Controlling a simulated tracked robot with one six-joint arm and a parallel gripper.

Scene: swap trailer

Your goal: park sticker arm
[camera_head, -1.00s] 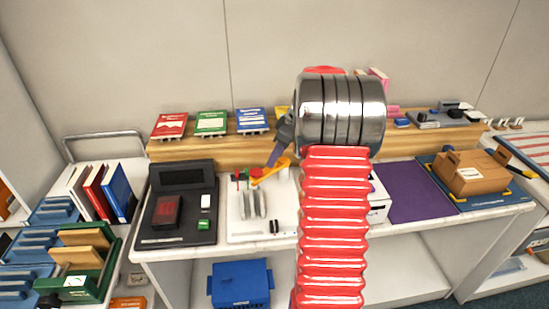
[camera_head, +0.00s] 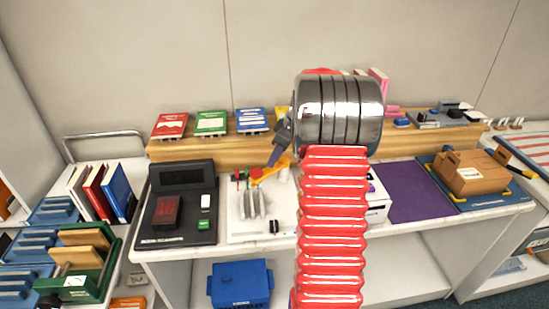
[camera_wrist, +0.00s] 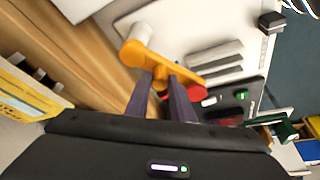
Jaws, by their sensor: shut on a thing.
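The sticker arm is an orange bar (camera_head: 271,174) with a red disc (camera_head: 256,173) near its left end, over a white board (camera_head: 236,228) on the counter. In the wrist view, the orange bar (camera_wrist: 192,77) runs from a round orange pivot (camera_wrist: 134,52) down to the right, and the red disc (camera_wrist: 195,92) lies partly behind a finger. My gripper (camera_wrist: 160,84) is shut on the bar between the pivot and the disc. In the head view my gripper (camera_head: 276,156) reaches the bar from above, partly hidden by my arm.
Several grey rods (camera_head: 253,204) lie on the board close below the bar. A black device (camera_head: 178,205) stands to the left. A wooden ledge (camera_head: 220,146) with colored booklets runs behind. A purple mat (camera_head: 422,192) on the right is clear.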

